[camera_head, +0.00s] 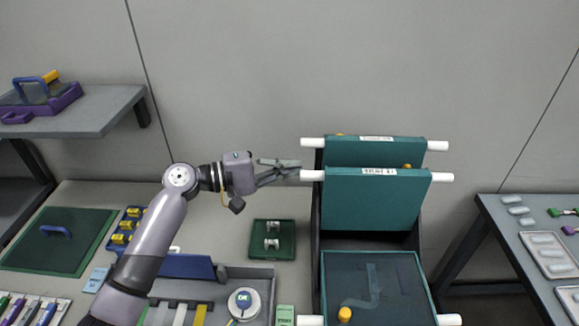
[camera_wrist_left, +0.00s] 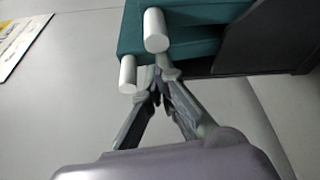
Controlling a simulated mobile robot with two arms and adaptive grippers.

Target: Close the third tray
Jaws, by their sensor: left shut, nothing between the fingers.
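A rack holds dark green trays with white side pegs. Two trays stand raised: a rear one (camera_head: 345,150) and a front one (camera_head: 375,205), each with a small white label too small to read surely. A lower tray (camera_head: 385,260) lies flat, with a yellow knob at its front left. My left gripper (camera_head: 297,168) is shut and empty, its fingertips at the front raised tray's left white peg (camera_head: 312,175). In the left wrist view the fingertips (camera_wrist_left: 160,75) meet just below the nearer white peg (camera_wrist_left: 155,30); I cannot tell whether they touch it. My right gripper is not in view.
The workbench (camera_head: 215,225) on the left carries a small green tray (camera_head: 287,240), a grey case (camera_head: 262,272) with a round white container, and a green mat (camera_head: 35,250). A shelf (camera_head: 95,110) is at upper left. Another table (camera_head: 505,240) with trays stands at right.

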